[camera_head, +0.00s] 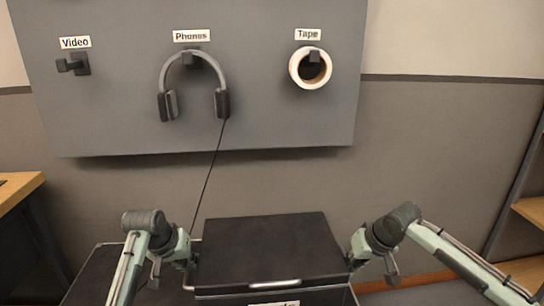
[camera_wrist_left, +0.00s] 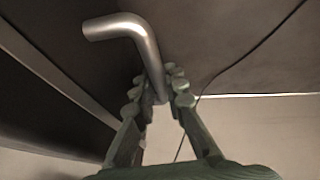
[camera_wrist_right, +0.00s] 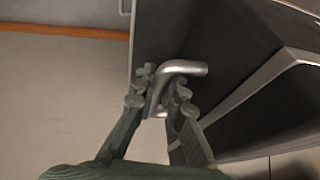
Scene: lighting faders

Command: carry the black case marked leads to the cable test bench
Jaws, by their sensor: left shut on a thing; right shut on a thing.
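A black case (camera_head: 270,248) with a flat lid and a light front latch strip is at the bottom middle of the head view. A white label on its front is cut off by the frame edge and cannot be read. My left gripper (camera_head: 187,268) is at the case's left side. In the left wrist view its fingers (camera_wrist_left: 170,88) are shut on a bent metal handle (camera_wrist_left: 143,42). My right gripper (camera_head: 356,258) is at the case's right side. In the right wrist view its fingers (camera_wrist_right: 160,92) are shut on a matching handle (camera_wrist_right: 185,67). No cable test bench can be made out.
A grey wall board (camera_head: 270,110) ahead holds headphones (camera_head: 205,65), a tape roll (camera_head: 298,72) and an empty Video hook (camera_head: 76,65). A wooden-topped table (camera_head: 18,190) stands left, shelves (camera_head: 528,209) right.

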